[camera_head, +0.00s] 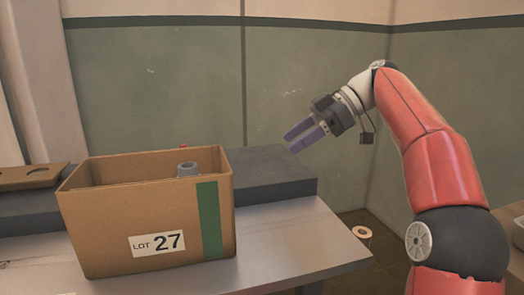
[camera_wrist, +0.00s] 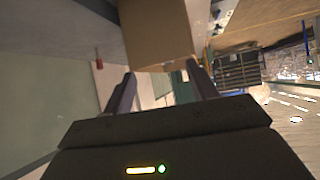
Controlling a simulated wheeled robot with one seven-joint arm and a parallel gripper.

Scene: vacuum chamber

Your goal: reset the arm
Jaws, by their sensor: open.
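My gripper (camera_head: 303,134) is at the end of my red arm, raised above the right end of the grey block on the table. Its two purple-grey fingers point left and down. In the wrist view my gripper (camera_wrist: 160,88) shows its two fingers spread apart with nothing held between them. The cardboard box (camera_head: 110,222) marked "LOT 27" stands to the left of the gripper, and the two are apart. The box also shows in the wrist view (camera_wrist: 155,30), beyond the fingertips.
A grey cylindrical thing (camera_head: 187,169) stands in the box; the rest of its inside is hidden. The box is on a metal table (camera_head: 285,240), before a long dark grey block (camera_head: 265,168). A brown holed piece (camera_head: 30,177) lies at left. A tape-like roll (camera_head: 362,233) is low at right.

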